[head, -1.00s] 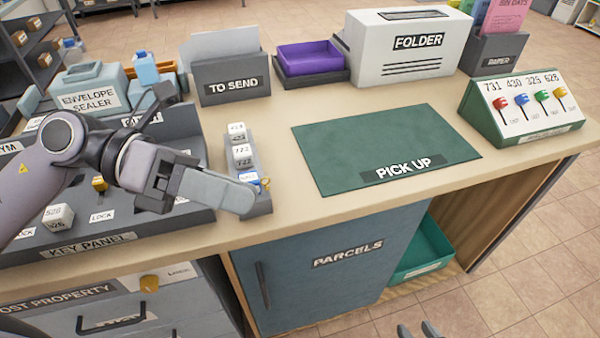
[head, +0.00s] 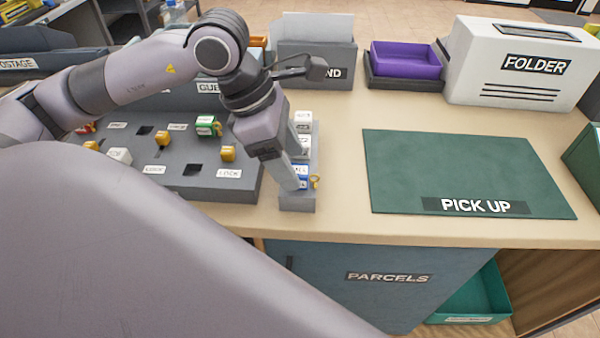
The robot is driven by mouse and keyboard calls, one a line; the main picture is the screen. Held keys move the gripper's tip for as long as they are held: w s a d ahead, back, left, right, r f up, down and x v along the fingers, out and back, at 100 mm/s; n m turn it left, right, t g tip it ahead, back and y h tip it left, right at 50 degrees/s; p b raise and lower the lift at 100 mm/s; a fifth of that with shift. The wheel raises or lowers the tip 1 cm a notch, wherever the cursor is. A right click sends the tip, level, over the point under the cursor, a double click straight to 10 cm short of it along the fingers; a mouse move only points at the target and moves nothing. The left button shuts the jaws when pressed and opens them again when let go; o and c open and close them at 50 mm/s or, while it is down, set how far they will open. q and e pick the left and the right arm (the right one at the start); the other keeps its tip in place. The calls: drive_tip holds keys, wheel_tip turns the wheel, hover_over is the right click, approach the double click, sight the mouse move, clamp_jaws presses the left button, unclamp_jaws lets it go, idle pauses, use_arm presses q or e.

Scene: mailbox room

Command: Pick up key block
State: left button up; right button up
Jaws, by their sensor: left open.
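A narrow grey rack (head: 299,202) stands on the counter, right of the key panel (head: 205,182). In its front slot sits a blue and white block (head: 302,183) with a small yellow ring or key (head: 315,181) at its right side. White numbered blocks (head: 304,118) sit behind it. My left gripper (head: 297,178) is open and points down at the front block. One finger shows close along the block's left side; the other finger is hidden, and I cannot tell whether the gripper touches the block. My right gripper is not in view.
A green PICK UP mat (head: 455,165) lies bare to the right. Behind are the TO SEND holder (head: 305,75), a purple tray (head: 405,60) and the white folder machine (head: 515,65). The PARCELS cupboard (head: 380,280) is below the counter. My arm hides the lower left.

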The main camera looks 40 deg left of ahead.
use_arm(q)
drive_tip(key=shift+x, duration=1.05)
drive_tip(key=shift+w, duration=0.1)
drive_tip(key=shift+c, duration=0.3)
drive_tip(key=c, duration=1.1)
drive_tip(key=shift+o, duration=0.2)
drive_tip(key=shift+r, duration=0.1)
